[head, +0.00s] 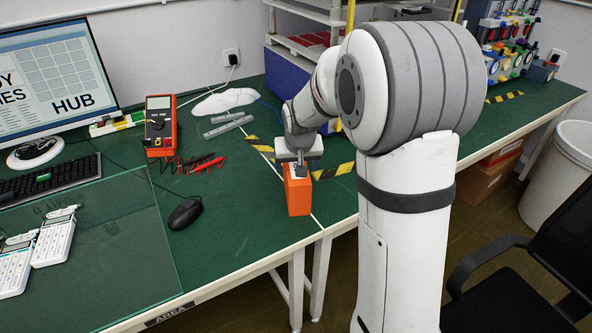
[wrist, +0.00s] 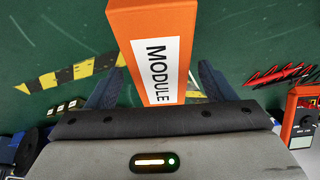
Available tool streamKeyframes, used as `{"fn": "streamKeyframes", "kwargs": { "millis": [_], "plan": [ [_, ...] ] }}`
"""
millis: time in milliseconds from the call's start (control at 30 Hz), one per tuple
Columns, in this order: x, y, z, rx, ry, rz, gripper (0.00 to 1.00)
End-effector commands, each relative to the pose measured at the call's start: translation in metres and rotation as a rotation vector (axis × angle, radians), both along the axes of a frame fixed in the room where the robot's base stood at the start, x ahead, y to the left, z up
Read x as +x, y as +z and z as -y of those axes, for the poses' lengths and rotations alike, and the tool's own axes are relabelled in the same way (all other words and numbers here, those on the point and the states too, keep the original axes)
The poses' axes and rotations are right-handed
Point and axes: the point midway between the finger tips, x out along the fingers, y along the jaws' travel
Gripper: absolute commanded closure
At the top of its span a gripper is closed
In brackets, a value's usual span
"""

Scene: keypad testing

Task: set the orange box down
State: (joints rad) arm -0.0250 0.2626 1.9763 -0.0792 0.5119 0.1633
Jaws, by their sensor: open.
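The orange box (head: 298,192) stands upright on the green bench near its front edge, close to the seam between two bench tops. In the wrist view the orange box (wrist: 157,50) shows a white label reading MODULE. My gripper (head: 299,166) is right above and around the top of the box. In the wrist view my gripper (wrist: 160,88) has its dark fingers on either side of the box, with a gap visible on each side. The jaws are open. The underside of the box is hidden, and the head view shows it resting on the bench.
A black mouse (head: 185,213), red and black test leads (head: 195,164) and an orange multimeter (head: 160,126) lie to the left. A glass sheet (head: 110,245) covers the front left. Yellow-black tape (head: 335,171) marks the bench. A black chair (head: 540,265) stands front right.

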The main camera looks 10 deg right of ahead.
Motion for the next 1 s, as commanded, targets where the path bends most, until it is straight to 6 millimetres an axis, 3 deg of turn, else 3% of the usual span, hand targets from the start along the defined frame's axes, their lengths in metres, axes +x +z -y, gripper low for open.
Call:
{"fn": "streamKeyframes", "kwargs": {
  "millis": [33, 233, 467, 567, 667, 767, 900, 1000],
  "plan": [
    [-0.004, 0.014, -0.001, 0.001, 0.000, 0.005, 0.24],
    [-0.020, 0.050, -0.001, -0.001, 0.001, 0.003, 0.24],
    [-0.031, 0.071, -0.002, 0.000, 0.001, -0.001, 0.24],
    [-0.050, 0.076, 0.000, -0.002, 0.004, -0.014, 0.24],
    [-0.089, 0.081, 0.002, -0.002, 0.013, -0.043, 0.24],
    [-0.141, 0.082, 0.005, -0.002, 0.027, -0.084, 0.24],
    [-0.212, 0.074, 0.007, 0.001, 0.049, -0.143, 0.24],
    [-0.250, 0.066, 0.007, 0.005, 0.063, -0.176, 0.24]
  ]
}}
